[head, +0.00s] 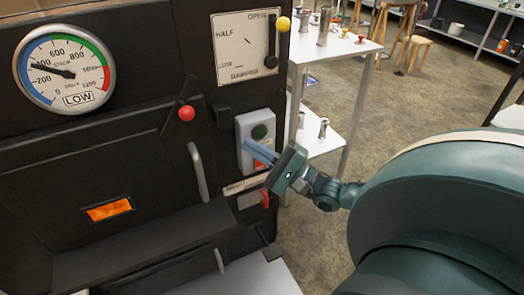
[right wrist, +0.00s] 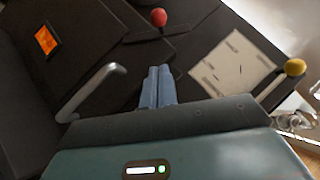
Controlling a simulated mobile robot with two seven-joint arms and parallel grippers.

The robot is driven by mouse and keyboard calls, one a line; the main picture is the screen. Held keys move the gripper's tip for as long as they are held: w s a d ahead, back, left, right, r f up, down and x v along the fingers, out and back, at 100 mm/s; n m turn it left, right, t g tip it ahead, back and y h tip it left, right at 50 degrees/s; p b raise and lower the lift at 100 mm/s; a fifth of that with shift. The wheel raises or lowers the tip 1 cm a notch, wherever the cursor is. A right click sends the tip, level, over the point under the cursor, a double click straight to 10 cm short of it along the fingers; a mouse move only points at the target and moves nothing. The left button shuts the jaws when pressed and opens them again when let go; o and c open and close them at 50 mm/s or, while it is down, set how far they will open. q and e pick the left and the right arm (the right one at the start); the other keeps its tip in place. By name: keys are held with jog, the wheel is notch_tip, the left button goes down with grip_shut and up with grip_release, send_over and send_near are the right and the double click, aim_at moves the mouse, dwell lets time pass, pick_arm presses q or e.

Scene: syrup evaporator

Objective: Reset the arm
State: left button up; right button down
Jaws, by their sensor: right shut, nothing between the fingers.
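My right gripper (head: 248,148) is shut and empty, its blue fingers together. In the head view the fingertips overlap the grey switch box with a green button (head: 259,132) and a partly covered red-orange part below it; I cannot tell whether they touch. In the right wrist view the shut gripper (right wrist: 158,72) points at the dark evaporator front. My right arm (head: 430,200) comes in from the right. My left gripper is not in view.
The black evaporator (head: 110,150) carries a stack gauge (head: 64,69), a red-knobbed lever (head: 186,113), a curved door handle (head: 196,172) and a damper panel (head: 245,45) with a yellow knob (head: 283,24). A white shelf (head: 340,45) holds metal vessels. Open floor (head: 420,100) lies right.

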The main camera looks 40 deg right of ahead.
jog(key=shift+v, duration=0.85)
